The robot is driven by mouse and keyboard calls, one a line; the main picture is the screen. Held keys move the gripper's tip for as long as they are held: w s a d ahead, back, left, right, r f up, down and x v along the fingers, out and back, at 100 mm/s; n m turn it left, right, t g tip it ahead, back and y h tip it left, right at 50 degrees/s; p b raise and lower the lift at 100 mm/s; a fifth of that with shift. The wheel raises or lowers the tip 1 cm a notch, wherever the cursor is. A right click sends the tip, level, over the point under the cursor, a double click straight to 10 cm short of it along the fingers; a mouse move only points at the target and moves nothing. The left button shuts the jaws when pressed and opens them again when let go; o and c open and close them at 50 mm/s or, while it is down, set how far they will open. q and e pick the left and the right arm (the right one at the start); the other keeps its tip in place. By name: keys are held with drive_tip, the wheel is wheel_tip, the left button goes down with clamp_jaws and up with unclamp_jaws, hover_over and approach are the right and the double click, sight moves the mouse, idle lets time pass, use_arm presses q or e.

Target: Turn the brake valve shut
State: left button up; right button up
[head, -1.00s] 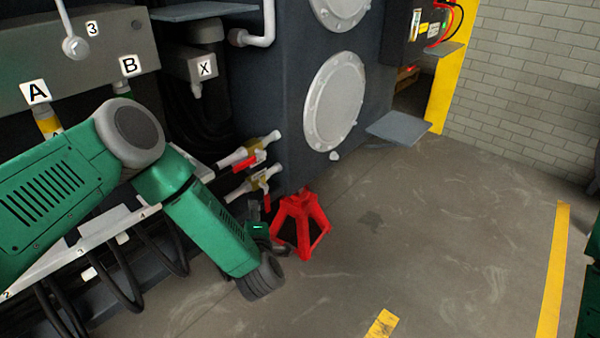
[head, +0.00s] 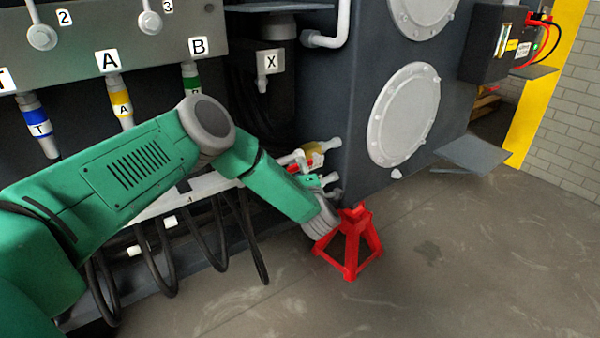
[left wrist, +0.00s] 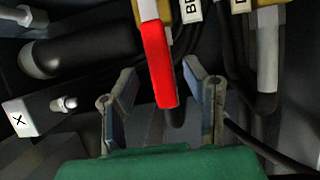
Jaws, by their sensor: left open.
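The brake valve's red lever (left wrist: 160,65) hangs down from a pale stem in the left wrist view, beside a white tag that reads "BR" and is cut off. My left gripper (left wrist: 163,82) is open, with one finger on each side of the lever's lower end; I cannot tell whether either touches it. In the head view, a brass valve (head: 318,147) with red on it shows at the chassis corner, partly hidden by my left arm. My right gripper is not in view.
A red jack stand (head: 349,246) stands on the floor close to my left wrist. Black hoses (head: 205,240) hang below the arm. A second tagged valve (left wrist: 268,50) is at the right in the wrist view.

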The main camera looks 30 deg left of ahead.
use_arm(q)
drive_tip(key=shift+w+a+f, duration=0.15)
drive_tip(key=shift+w+a, duration=0.3)
drive_tip(key=shift+a, duration=0.3)
drive_tip(key=shift+a+f, duration=0.1)
drive_tip(key=shift+a, duration=0.3)
drive_tip(key=shift+d, duration=0.3)
clamp_jaws()
drive_tip(key=shift+d, duration=0.1)
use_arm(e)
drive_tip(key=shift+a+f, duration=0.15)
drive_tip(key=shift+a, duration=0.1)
